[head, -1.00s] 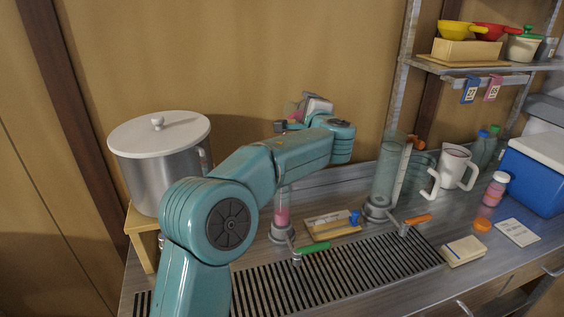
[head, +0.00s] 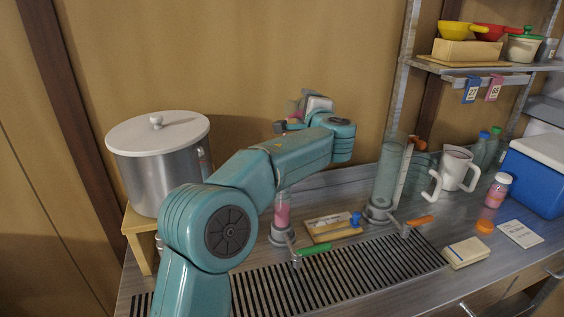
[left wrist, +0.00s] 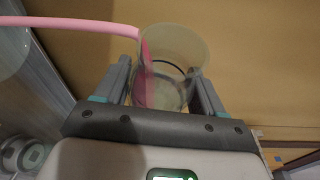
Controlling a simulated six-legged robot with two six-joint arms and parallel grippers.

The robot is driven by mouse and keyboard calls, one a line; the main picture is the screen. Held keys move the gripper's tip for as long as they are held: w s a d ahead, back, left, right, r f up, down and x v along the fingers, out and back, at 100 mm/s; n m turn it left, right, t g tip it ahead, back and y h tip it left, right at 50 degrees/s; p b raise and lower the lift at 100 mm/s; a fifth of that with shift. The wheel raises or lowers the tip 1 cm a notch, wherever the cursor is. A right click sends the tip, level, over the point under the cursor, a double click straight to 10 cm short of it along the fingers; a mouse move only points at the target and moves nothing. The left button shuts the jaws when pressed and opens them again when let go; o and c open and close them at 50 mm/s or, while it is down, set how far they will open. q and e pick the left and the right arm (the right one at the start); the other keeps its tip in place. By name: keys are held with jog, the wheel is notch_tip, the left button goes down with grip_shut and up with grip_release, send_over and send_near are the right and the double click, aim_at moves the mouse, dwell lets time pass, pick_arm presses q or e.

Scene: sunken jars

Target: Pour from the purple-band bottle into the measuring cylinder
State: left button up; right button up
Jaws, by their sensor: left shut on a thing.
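My left gripper (head: 303,107) is raised above the counter and shut on a clear, tilted vessel (head: 291,106), seemingly the bottle; no purple band can be made out. In the left wrist view the vessel (left wrist: 176,52) sits between the fingers, with pink liquid along one side. A pink stream runs from its mouth toward the left. Below it in the head view, a slim clear cylinder (head: 282,215) holds pink liquid; my arm hides its upper part. A taller, wider clear cylinder (head: 388,175) stands to its right and looks empty. My right gripper is not in view.
A lidded steel pot (head: 160,170) stands on a wooden stool at left. Green-handled (head: 314,249) and orange-handled (head: 419,221) taps project over the slatted drain (head: 330,275). A white jug (head: 456,170), pink jar (head: 497,190) and blue cooler (head: 537,178) stand at right.

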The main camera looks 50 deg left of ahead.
pick_arm(q)
jog(key=shift+s+r+n+t+y+b, duration=0.15)
jog(key=shift+r+n+b, duration=0.35)
jog(key=shift+b, duration=0.7)
jog(key=shift+s+r+n+t+y+b, duration=0.15)
jog(key=shift+r+n+y+b, duration=0.1)
jog(key=shift+n+b, duration=0.7)
dwell(0.9)
jog(key=shift+w+m, duration=0.1)
jog(key=shift+m, duration=0.15)
dwell(0.4)
